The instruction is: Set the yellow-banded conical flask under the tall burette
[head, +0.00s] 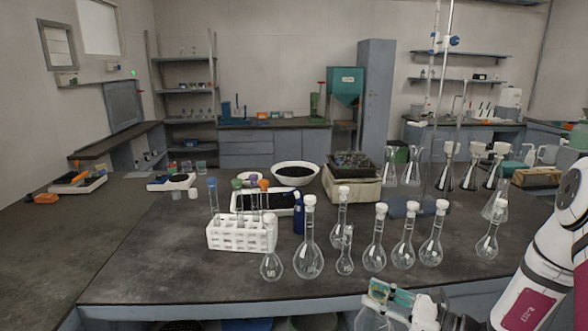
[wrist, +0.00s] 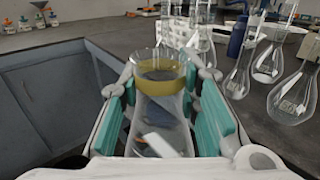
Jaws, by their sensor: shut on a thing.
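The yellow-banded conical flask (wrist: 160,84) stands between the teal pads of my gripper (wrist: 163,105) in the wrist view, with a pad on each side. My gripper is shut on it, and its open mouth faces up. In the head view, my gripper (head: 392,297) is at the bottom, in front of the bench's near edge. Part of the flask's clear glass (head: 371,319) shows there, cut by the frame. The tall burette (head: 441,95) rises on a stand at the right, with blue fittings near the top. The stand's blue-grey base (head: 402,207) is partly hidden by glassware.
Several white-stoppered volumetric flasks (head: 309,254) line the near part of the dark bench (head: 150,265), between my gripper and the burette. A white tube rack (head: 228,236) stands left of them. The bench's left side has free room.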

